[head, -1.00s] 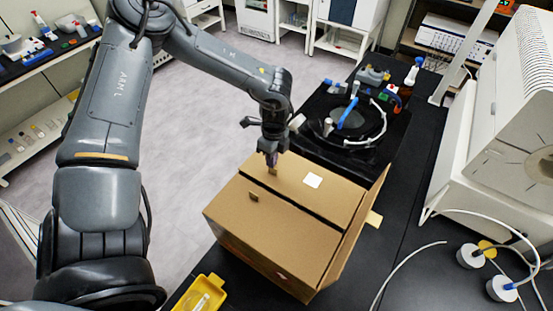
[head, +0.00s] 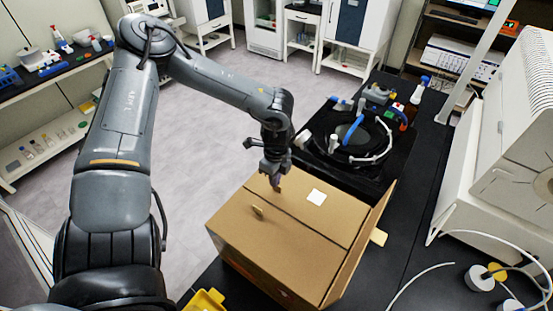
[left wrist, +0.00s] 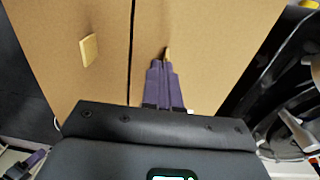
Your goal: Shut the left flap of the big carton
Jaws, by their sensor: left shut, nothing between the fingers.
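The big carton (head: 265,245) stands on the black bench. Two brown top panels lie about flat and meet at a narrow seam: a near panel with a small tab (head: 258,211) and a far panel (head: 325,213) with a white label (head: 316,197). A further flap (head: 372,235) stands up along the right side, with a pale tab (head: 379,237). My left gripper (head: 277,188) points down at the far panel, its fingers shut and empty. In the left wrist view its purple fingertips (left wrist: 166,64) are at that panel's tab (left wrist: 167,54); contact is unclear.
A black round device with tubes (head: 350,135) stands just behind the carton. A yellow tray (head: 205,301) lies at the front left. White machinery (head: 510,150) and loose tubing with caps (head: 481,277) are on the right. Bare bench lies between.

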